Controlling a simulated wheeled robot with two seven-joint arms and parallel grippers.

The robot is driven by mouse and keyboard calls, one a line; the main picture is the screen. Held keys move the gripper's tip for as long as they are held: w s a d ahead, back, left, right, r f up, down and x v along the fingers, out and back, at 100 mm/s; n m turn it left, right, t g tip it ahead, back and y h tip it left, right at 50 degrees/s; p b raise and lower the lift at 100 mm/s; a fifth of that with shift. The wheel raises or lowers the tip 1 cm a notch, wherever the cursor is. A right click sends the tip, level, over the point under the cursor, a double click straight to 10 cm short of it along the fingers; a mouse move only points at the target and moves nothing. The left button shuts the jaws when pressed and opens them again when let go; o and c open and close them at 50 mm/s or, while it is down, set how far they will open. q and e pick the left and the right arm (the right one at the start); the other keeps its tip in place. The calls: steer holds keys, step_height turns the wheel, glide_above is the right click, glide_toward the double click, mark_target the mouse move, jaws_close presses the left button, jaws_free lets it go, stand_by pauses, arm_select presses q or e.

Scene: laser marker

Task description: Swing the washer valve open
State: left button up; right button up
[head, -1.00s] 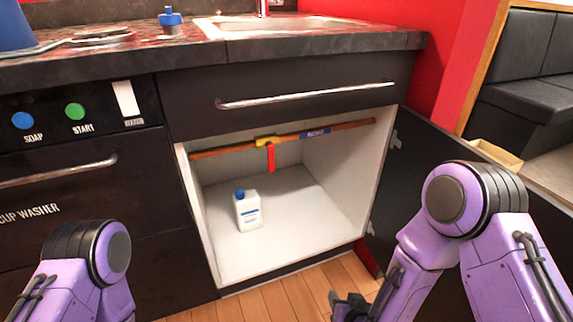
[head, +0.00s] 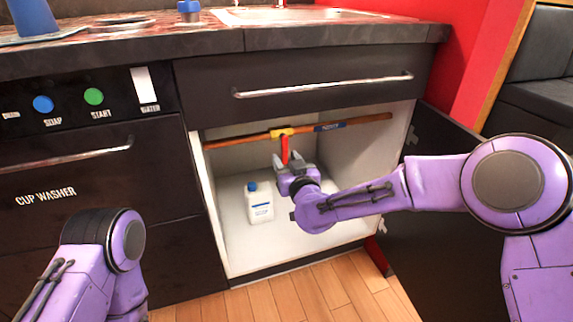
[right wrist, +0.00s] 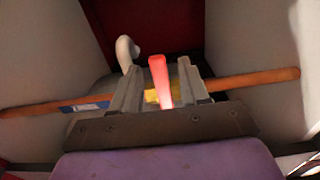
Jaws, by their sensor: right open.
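The washer valve is a red lever (head: 284,150) hanging down from a yellow fitting (head: 282,132) on a copper-brown pipe (head: 237,140) inside the open cabinet under the sink. My right gripper (head: 292,160) is inside the cabinet at the lever's lower end, with its fingers open. In the right wrist view, the red lever (right wrist: 161,82) appears between the two open fingers (right wrist: 158,88); contact with either finger cannot be told. The yellow fitting (right wrist: 152,97) shows partly behind the lever. Of my left arm only a purple joint shows at lower left; its gripper is out of view.
A white bottle with a blue cap (head: 260,203) stands on the cabinet floor, left of and below my right gripper. The cabinet door (head: 440,190) stands open at right, behind my right arm. A drawer handle (head: 322,85) runs above the opening.

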steer(key=shift+w, duration=0.1)
jaws_close()
steer(key=shift+a, duration=0.1)
steer(key=shift+s+a+r+m+p, duration=0.2)
steer(key=shift+a+m+p, duration=0.4)
steer(key=shift+m, duration=0.55)
steer(key=shift+s+a+r+m+p, duration=0.15)
steer(key=shift+a+m+p, duration=0.2)
steer(key=shift+m+p, duration=0.6)
steer(key=shift+s+a+r+m+p, duration=0.15)
steer(key=shift+a+m+p, duration=0.4)
steer(key=shift+m, duration=0.75)
steer(key=shift+s, duration=0.1)
jaws_free()
